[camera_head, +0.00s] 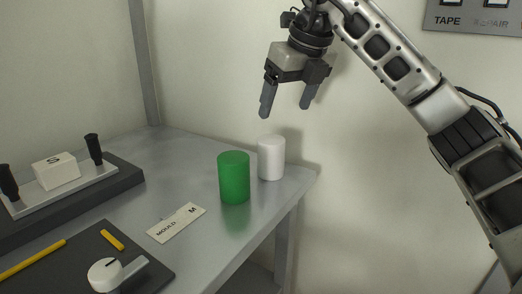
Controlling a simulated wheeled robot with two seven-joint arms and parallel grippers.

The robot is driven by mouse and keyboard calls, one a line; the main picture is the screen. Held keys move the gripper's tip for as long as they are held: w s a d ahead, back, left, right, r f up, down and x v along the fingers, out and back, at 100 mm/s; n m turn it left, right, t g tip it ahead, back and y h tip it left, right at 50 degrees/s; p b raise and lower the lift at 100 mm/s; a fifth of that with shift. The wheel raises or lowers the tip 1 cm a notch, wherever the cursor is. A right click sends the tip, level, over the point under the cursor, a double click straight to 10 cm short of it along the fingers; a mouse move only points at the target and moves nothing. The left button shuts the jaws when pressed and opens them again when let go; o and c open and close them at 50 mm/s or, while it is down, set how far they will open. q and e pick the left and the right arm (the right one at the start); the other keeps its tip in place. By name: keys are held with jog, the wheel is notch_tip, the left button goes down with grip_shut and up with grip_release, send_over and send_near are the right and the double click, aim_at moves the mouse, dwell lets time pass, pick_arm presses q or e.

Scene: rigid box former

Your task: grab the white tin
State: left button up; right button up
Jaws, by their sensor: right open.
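The white tin (271,158) is a plain upright cylinder on the grey table (190,157), close to its far right corner. A green tin (234,178) stands just left of it and a little nearer to me. My right gripper (287,108) hangs above the white tin with its fingers pointing down. Its two fingers are apart with nothing between them. There is a clear gap between the fingertips and the tin's top. My left gripper is out of view.
A "MOULD M" card (176,222) lies in front of the green tin. At left a dark fixture (125,179) holds a white block marked S (56,172) between two black handles. A dark panel with a white dial (104,274) lies at the front. The table's right edge is near the tins.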

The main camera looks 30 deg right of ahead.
aim_at(276, 141)
jog(key=x, duration=0.5)
jog(key=b+x, duration=0.1)
jog(key=x, duration=0.2)
jog(key=shift+s+f, duration=0.2)
jog(key=shift+s, duration=0.05)
jog(key=shift+b+x, duration=0.5)
jog(key=shift+x, duration=2.55)
jog(key=shift+w+a+r, duration=0.15)
jog(key=shift+a, duration=0.05)
jog(key=c, duration=1.1)
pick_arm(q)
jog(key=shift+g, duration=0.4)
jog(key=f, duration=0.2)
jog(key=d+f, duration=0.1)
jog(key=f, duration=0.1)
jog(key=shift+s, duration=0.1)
pick_arm(e)
jog(key=shift+c, duration=0.9)
jog(key=shift+r, duration=0.15)
